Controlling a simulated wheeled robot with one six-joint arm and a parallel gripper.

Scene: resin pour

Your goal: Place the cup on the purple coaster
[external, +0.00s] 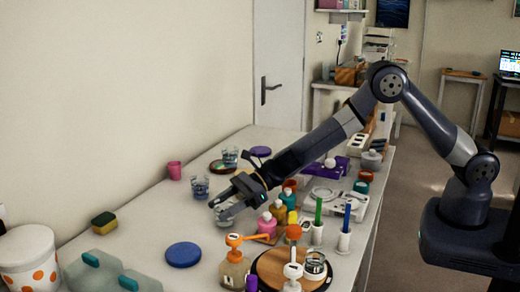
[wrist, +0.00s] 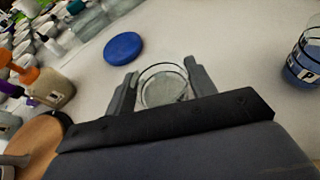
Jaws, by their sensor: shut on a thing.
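A clear glass cup (wrist: 163,88) is between the two fingers of my gripper (wrist: 160,74) in the wrist view, which are shut on its sides. In the external view the cup (external: 223,218) shows at the tips of my gripper (external: 224,205), partly hidden by the fingers. I cannot tell whether it touches the table. The purple coaster (external: 261,151) lies flat towards the back of the table, farther back than my gripper and right of it in the external view. It is not in the wrist view.
A blue coaster (external: 183,254) lies in front of my gripper. Glasses with blue liquid (external: 200,188) (external: 230,157) and a pink cup (external: 174,170) stand behind it. Bottles, including a pink one (external: 267,224), crowd the right side. The table left of my gripper is mostly clear.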

